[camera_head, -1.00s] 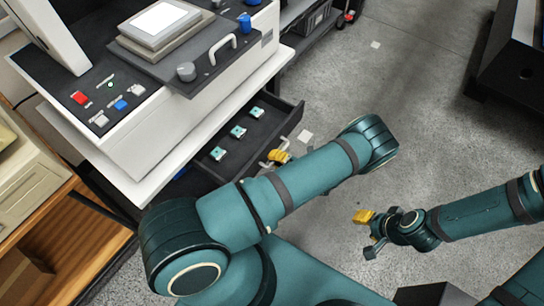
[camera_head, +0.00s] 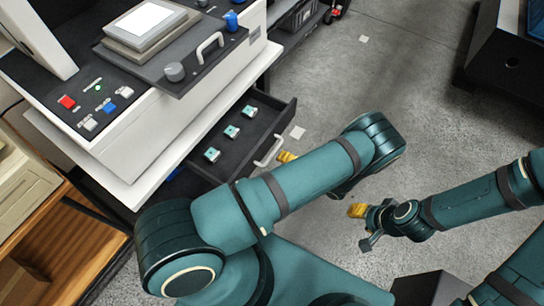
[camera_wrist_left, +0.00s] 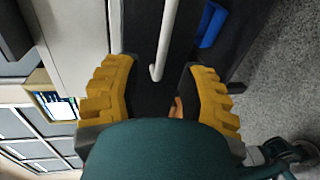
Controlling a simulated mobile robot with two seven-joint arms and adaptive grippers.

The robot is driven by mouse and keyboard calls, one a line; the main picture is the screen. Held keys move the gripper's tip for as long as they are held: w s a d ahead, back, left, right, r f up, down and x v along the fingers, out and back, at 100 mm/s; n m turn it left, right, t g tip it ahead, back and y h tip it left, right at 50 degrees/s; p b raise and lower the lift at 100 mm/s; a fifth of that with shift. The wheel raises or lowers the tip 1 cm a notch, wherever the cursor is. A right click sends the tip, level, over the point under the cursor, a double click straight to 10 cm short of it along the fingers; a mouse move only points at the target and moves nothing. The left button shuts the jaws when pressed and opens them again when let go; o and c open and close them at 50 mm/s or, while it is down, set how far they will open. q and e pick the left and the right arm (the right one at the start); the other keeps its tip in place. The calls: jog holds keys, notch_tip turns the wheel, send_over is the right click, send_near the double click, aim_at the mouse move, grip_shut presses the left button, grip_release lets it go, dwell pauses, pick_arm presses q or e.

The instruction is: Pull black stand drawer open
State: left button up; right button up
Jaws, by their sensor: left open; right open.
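The black stand drawer (camera_head: 262,122) is pulled out from under the white machine, and its inside shows in the head view. Its pale bar handle (camera_head: 268,151) is on the drawer front. My left gripper (camera_head: 287,157) is mostly hidden behind my own left arm; a yellow fingertip shows just right of the handle, apart from it. In the left wrist view the left gripper (camera_wrist_left: 160,85) has its two yellow fingers spread, with the pale handle (camera_wrist_left: 168,40) ahead between them. My right gripper (camera_head: 362,222) is open and empty over the floor.
Several small teal-topped blocks (camera_head: 231,132) lie in the drawer. The machine (camera_head: 190,110) carries a dark panel with a knob. A wooden cabinet (camera_head: 68,235) stands at the left.

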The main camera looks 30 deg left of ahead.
pick_arm(q)
jog(key=v, duration=0.5)
jog(key=shift+d, duration=0.15)
jog(key=shift+s, duration=0.1)
jog(key=s+d+f+n+g+h, duration=0.25)
jog(key=s+n+g+h, duration=0.45)
jog(key=s+n+h, duration=0.7)
jog(key=w+r+n+t+h, duration=0.2)
jog(key=r+n+t, duration=0.2)
jog(key=n, duration=0.8)
jog(key=w+r+n+t+h, duration=0.3)
jog(key=r+n, duration=0.2)
jog(key=n, duration=0.7)
jog(key=shift+w+d+n+t, duration=0.2)
jog(key=shift+d+n+t, duration=0.1)
jog(key=shift+d+t, duration=0.15)
